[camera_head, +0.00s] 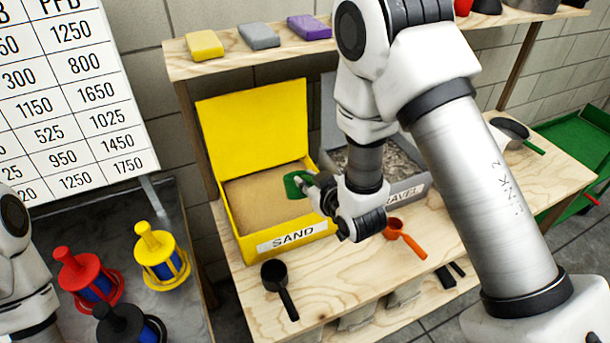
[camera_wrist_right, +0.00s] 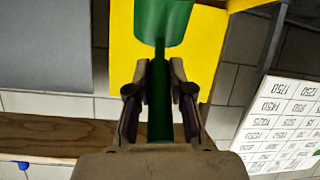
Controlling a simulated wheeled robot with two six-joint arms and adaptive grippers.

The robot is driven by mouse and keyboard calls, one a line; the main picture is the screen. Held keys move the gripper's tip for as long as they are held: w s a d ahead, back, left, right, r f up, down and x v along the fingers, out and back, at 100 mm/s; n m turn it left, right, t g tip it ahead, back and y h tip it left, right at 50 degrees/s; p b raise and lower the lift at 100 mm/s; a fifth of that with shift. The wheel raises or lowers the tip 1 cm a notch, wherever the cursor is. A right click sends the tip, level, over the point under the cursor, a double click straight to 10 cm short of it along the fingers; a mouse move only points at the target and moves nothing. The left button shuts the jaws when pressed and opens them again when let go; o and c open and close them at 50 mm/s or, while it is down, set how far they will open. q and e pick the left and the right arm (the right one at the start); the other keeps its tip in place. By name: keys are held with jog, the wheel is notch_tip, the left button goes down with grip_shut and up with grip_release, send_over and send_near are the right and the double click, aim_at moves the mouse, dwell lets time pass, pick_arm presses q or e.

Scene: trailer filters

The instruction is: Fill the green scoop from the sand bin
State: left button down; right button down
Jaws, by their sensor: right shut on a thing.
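The yellow sand bin (camera_head: 236,224), labelled SAND, stands on the wooden bench with its lid raised and tan sand (camera_head: 250,197) inside. My right gripper (camera_head: 312,186) is at the bin's right side, shut on the handle of the green scoop (camera_head: 296,185). The scoop's bowl shows over the right part of the sand; I cannot tell whether it touches the sand or holds any. In the right wrist view the green scoop (camera_wrist_right: 164,22) runs up from between the fingers (camera_wrist_right: 159,80), with yellow bin surface (camera_wrist_right: 212,45) behind it. My left gripper is out of view.
A grey gravel bin (camera_head: 403,189) stands right of the sand bin, partly behind my right arm. A black scoop (camera_head: 275,273) and an orange scoop (camera_head: 397,228) lie on the bench front. A shelf (camera_head: 230,62) with coloured blocks is above. Several filters (camera_head: 160,255) stand at left.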

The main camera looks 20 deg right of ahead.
jog(key=shift+w+a+f+b, duration=0.1)
jog(key=shift+w+f+b, duration=0.2)
jog(key=shift+f, duration=0.35)
jog(key=shift+w+f+b, duration=0.25)
jog(key=shift+f, duration=0.35)
jog(key=shift+s+f+b, duration=0.2)
jog(key=shift+f+b, duration=0.35)
jog(key=shift+f, duration=0.05)
jog(key=shift+w+f+b, duration=0.95)
jog(key=shift+w+f, duration=0.15)
jog(key=shift+f, duration=0.3)
jog(key=shift+w+f+b, duration=0.9)
jog(key=shift+w+f, duration=0.2)
jog(key=shift+f, duration=0.25)
jog(key=shift+s, duration=1.55)
notch_tip(320, 180, up, 10)
jog(key=p, duration=0.7)
send_over(304, 197)
jog(key=s, duration=0.1)
jog(key=shift+s, duration=0.15)
jog(key=shift+f, duration=0.1)
